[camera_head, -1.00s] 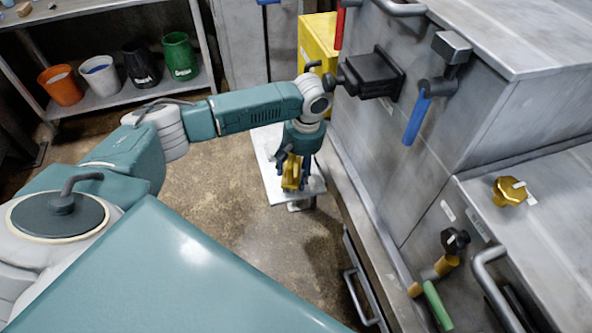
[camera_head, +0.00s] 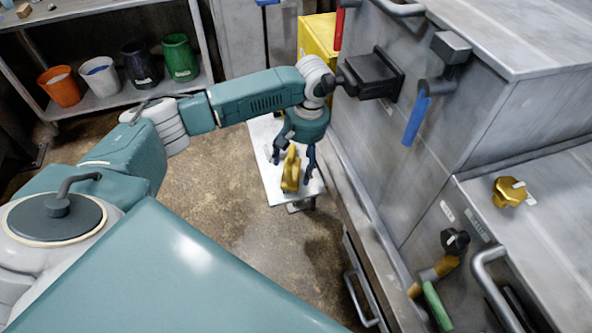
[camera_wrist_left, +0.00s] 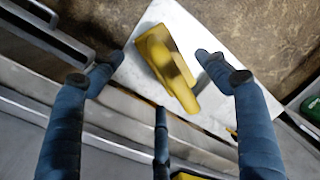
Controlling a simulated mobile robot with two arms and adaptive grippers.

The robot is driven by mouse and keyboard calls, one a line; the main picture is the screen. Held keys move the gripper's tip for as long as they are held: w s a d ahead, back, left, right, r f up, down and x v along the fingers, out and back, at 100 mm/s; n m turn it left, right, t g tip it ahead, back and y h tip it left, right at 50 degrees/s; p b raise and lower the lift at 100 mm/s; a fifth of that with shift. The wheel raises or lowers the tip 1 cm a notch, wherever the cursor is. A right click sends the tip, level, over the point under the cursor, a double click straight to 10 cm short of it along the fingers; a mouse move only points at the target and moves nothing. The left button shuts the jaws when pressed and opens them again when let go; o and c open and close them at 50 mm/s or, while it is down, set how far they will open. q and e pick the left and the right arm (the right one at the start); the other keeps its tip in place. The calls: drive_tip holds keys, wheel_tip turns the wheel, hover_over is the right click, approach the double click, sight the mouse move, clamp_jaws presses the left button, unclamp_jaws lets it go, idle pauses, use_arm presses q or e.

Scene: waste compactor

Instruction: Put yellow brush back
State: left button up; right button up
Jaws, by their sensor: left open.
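The yellow brush (camera_head: 290,172) is on a white board (camera_head: 270,185) low beside the machine. The left wrist view shows the brush (camera_wrist_left: 167,68) over the bare white board (camera_wrist_left: 215,28). My left gripper (camera_head: 293,167) is above the board with its fingers spread on either side of the brush. In the left wrist view, gaps show between the brush and both upper fingertips of the gripper (camera_wrist_left: 160,57). A third finger points up from below. The brush's underside is hidden. My right gripper is not in view.
The grey machine (camera_head: 430,190) stands close on the right, with a black bracket (camera_head: 372,75) near my left wrist and a blue handle (camera_head: 416,118). A yellow box (camera_head: 316,38) is behind. A shelf (camera_head: 110,95) with several buckets is at left. Brown floor lies between.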

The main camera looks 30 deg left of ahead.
use_arm(q)
wheel_tip(320, 180, up, 8)
drive_tip(key=shift+w+d+f, duration=0.15)
drive_tip(key=shift+w+d, duration=0.05)
drive_tip(key=shift+d, duration=0.25)
idle(0.3)
